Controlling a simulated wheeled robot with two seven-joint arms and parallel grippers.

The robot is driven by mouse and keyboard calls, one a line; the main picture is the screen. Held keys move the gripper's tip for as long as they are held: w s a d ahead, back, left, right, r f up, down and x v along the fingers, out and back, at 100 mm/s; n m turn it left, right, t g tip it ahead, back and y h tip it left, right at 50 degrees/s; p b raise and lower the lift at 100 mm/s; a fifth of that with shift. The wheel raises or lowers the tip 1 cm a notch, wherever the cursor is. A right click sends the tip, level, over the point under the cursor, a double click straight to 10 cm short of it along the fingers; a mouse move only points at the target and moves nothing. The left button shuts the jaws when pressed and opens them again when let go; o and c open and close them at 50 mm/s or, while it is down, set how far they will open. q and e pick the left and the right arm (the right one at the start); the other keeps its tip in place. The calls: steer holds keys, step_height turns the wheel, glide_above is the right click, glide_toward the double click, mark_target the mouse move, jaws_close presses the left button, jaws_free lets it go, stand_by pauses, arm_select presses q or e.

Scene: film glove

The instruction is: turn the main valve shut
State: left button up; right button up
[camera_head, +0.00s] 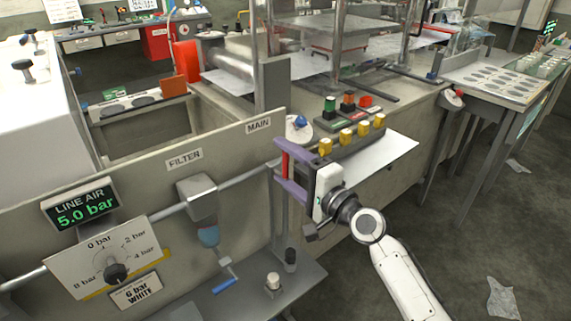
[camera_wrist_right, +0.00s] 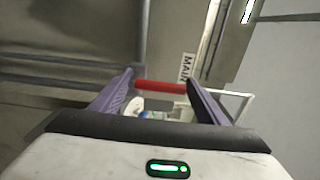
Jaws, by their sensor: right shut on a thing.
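The main valve's red handle (camera_head: 284,164) is under the MAIN label (camera_head: 258,125), at the right end of the grey pipe (camera_head: 240,180). In the head view it looks upright, roughly crosswise to the pipe, but the fingers partly cover it. My right gripper (camera_head: 284,170) has its purple fingers on the handle, one above and one below. In the right wrist view the red handle (camera_wrist_right: 160,86) spans between the fingertips (camera_wrist_right: 160,84). The valve body is hidden behind the gripper. My left gripper is in neither view.
A LINE AIR display (camera_head: 82,203) reads 5.0 bar, above a dial plate (camera_head: 112,262). A filter (camera_head: 201,205) hangs on the pipe left of the valve. Yellow-topped buttons (camera_head: 352,136) stand close behind my right gripper. Floor at the right is mostly clear.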

steer(key=o, duration=1.5)
steer(key=shift+r, duration=0.1)
steer(key=v, duration=1)
steer(key=shift+s, duration=0.15)
